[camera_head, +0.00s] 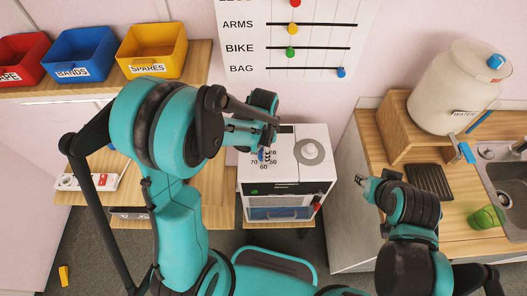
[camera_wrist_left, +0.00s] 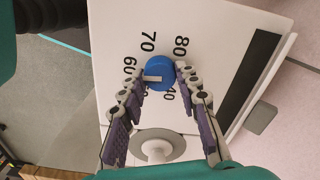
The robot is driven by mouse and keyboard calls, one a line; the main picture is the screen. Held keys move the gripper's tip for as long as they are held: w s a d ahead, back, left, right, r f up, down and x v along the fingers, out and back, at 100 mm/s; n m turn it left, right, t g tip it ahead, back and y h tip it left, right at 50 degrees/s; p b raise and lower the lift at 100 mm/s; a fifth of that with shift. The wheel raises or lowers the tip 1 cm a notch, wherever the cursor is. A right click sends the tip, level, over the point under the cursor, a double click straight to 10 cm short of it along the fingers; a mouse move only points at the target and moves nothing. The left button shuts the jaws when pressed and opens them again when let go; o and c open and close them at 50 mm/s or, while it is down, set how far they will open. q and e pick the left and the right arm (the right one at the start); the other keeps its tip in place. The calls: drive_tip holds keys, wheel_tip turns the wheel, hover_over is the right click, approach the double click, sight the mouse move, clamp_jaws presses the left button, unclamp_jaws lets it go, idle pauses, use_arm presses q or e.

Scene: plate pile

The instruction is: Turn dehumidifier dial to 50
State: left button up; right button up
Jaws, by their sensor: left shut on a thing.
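The white dehumidifier (camera_head: 287,172) stands below the wall chart, with number marks on its top. Its blue dial (camera_wrist_left: 160,72) has a white pointer bar, which in the left wrist view points left, between the 60 mark and a mark partly hidden by a finger. The marks 70, 80 and 40 also show around it. My left gripper (camera_wrist_left: 161,70) has its two fingers on opposite sides of the dial, shut on it. In the head view the left gripper (camera_head: 264,141) covers much of the dial. My right gripper (camera_head: 362,181) hangs by the counter, away from the dehumidifier; its jaws are too small to read.
A round grey knob-like piece (camera_head: 309,151) sits on the dehumidifier's top near the dial. Red, blue and yellow bins (camera_head: 152,50) stand on the left shelf. A water jug (camera_head: 455,88), a green cup (camera_head: 484,218) and a sink are at right.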

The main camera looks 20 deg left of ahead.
use_arm(q)
drive_tip(key=n+b, duration=0.1)
drive_tip(key=n, duration=0.4)
drive_tip(key=n+b, duration=0.1)
drive_tip(key=n, duration=0.4)
drive_tip(key=shift+n, duration=0.4)
idle(0.4)
drive_tip(key=o, duration=1.2)
drive_tip(key=shift+c, duration=0.2)
wheel_tip(320, 180, up, 12)
drive_tip(key=shift+s, duration=0.1)
